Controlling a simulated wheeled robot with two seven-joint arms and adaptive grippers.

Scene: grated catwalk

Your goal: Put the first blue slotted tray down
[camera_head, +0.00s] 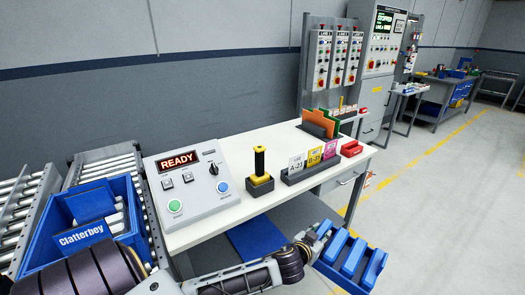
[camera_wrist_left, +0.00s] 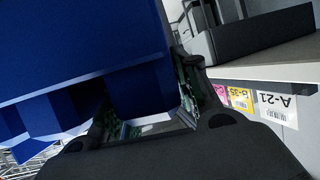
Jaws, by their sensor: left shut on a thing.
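A blue slotted tray (camera_head: 352,262) is in the head view at the lower middle right, with raised bars and slots between them. My left gripper (camera_head: 322,236) is shut on its near left edge. The tray is in the air in front of the white table, apart from it, and looks tilted. In the left wrist view the tray (camera_wrist_left: 80,40) fills the upper left, and it hides part of the fingers (camera_wrist_left: 150,122). My right gripper is not in view.
A blue Clatterbey tote (camera_head: 82,225) sits on rollers at left. A blue flat thing (camera_head: 258,240) lies below the table. Floor at right is clear.

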